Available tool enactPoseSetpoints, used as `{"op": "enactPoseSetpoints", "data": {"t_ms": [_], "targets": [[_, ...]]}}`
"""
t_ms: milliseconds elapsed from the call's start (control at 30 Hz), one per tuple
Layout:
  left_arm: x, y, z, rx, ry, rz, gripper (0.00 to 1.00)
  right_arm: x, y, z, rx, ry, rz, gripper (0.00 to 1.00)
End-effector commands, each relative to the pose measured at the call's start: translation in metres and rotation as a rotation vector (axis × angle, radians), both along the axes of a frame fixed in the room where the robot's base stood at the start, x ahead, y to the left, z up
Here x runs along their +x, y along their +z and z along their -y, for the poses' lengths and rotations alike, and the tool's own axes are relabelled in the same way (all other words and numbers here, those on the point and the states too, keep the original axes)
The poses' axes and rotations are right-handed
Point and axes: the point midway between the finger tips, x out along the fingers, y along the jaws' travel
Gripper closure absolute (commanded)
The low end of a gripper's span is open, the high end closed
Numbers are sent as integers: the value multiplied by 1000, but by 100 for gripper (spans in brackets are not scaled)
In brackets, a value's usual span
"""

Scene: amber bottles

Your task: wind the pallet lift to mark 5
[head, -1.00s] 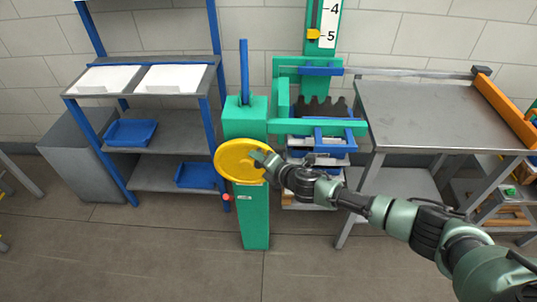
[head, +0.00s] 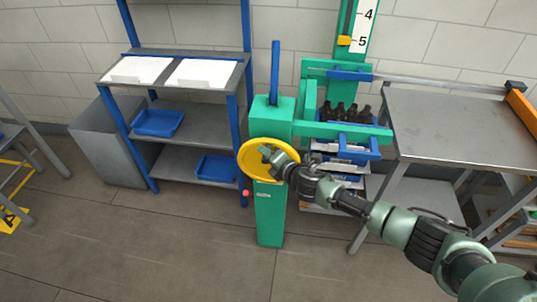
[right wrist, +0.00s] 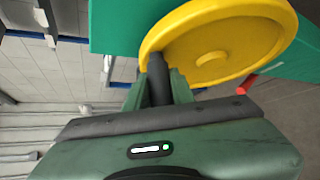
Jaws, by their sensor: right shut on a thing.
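The yellow handwheel (head: 248,158) sits on the front of the green post (head: 270,215) and also fills the top of the right wrist view (right wrist: 262,30). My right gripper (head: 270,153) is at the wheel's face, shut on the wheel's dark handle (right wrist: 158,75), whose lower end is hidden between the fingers. The yellow pointer (head: 344,40) is level with the 5 on the white scale (head: 363,28). The green lift frame (head: 340,132) stands behind the wheel with several dark bottles (head: 345,113) in it. My left gripper is out of view.
A grey shelf rack (head: 185,152) with blue posts and blue trays (head: 158,122) stands to the left. A grey metal table (head: 440,120) stands close on the right, beneath and behind my arm. The floor in front of the post is clear.

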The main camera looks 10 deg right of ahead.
Motion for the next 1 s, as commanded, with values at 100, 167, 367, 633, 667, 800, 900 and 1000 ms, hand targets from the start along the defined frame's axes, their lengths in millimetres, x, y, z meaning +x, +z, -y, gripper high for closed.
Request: {"op": "enactPoseSetpoints", "data": {"t_ms": [100, 167, 367, 633, 667, 800, 900, 1000], "targets": [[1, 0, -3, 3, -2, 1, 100, 1, 4, -5, 9, 7, 5, 100], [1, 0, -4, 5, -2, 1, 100, 1, 5, -5, 9, 7, 5, 100], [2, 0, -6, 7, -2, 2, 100, 0, 4, -5, 9, 7, 5, 55], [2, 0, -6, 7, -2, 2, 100, 0, 2, -2, 3, 3, 2, 55], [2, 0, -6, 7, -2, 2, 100, -1, 2, -2, 3, 3, 2, 55], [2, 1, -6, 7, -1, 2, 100, -7, 5, 2, 2, 4, 2, 55], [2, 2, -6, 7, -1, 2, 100, -19, 9, 7, 2, 4, 2, 55], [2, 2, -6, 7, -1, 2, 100, -32, 14, 13, 2, 4, 2, 55]]}}
